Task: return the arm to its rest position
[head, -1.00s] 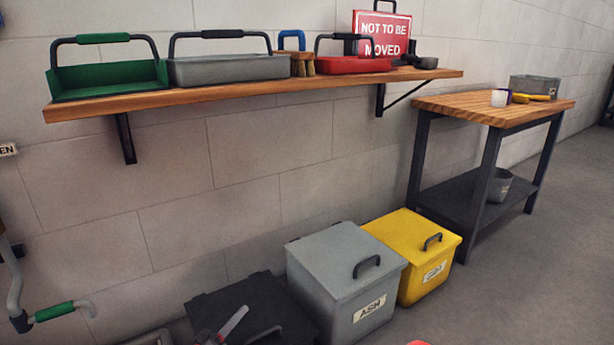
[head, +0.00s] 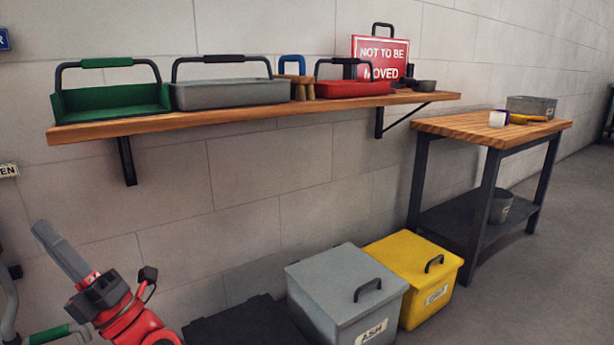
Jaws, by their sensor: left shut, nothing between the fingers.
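My left gripper (head: 62,250) is at the lower left of the head view, with its grey fingers together and pointing up and to the left. Nothing is between the fingers. The red and black wrist and arm behind it come up from the bottom edge. The gripper is in front of the bare wall, below the shelf and apart from everything around it. My right gripper is not in the view.
A wooden shelf (head: 232,121) holds a green tray (head: 110,100), a grey tray (head: 232,93), a red tray (head: 352,89) and a red sign (head: 381,58). Below are a black box (head: 245,325), a grey ash bin (head: 345,285) and a yellow bin (head: 412,262). A workbench (head: 470,128) stands at right.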

